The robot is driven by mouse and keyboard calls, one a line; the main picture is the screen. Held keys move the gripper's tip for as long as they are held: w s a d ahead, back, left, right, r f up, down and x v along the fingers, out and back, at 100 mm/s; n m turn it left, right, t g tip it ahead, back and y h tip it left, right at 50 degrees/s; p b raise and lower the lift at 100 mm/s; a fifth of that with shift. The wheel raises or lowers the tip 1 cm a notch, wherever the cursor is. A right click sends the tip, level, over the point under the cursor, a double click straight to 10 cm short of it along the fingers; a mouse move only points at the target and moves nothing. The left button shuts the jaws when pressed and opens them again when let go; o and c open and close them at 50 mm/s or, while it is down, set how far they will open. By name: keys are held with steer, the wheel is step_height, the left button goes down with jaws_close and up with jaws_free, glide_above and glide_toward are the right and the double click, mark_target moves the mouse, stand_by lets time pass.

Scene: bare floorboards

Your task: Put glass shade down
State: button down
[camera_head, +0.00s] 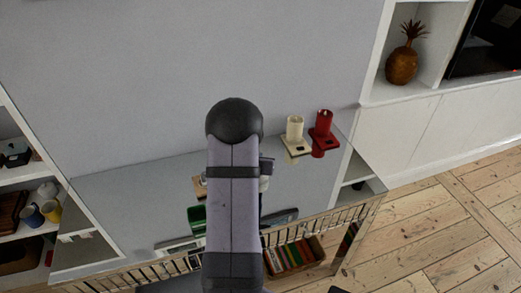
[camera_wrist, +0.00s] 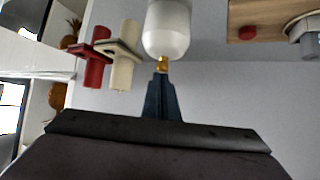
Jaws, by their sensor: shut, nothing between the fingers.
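A white frosted glass shade (camera_wrist: 167,30) with a small brass-coloured tip (camera_wrist: 162,65) shows at the top middle of the wrist view. My gripper (camera_wrist: 161,72) is shut and empty, its dark fingers pointing at the shade. The brass tip appears right at the fingertips; I cannot tell whether they touch. In the head view my own arm covers the gripper and most of the area around it, so the shade is not clearly seen there.
A wooden board (camera_wrist: 262,20) is beside the shade. Shelves stand at both sides.

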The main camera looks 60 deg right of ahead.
steer(key=shift+s+a+f, duration=0.15)
steer(key=shift+a+f, duration=0.25)
steer(key=shift+f, duration=0.2)
steer(key=shift+r+p, duration=0.7)
steer(key=shift+r, duration=0.3)
steer(key=s+a+b, duration=0.2)
steer(key=s+a, duration=0.1)
steer(key=a, duration=0.8)
steer(key=shift+s+a, duration=0.15)
steer(key=shift+s, duration=0.2)
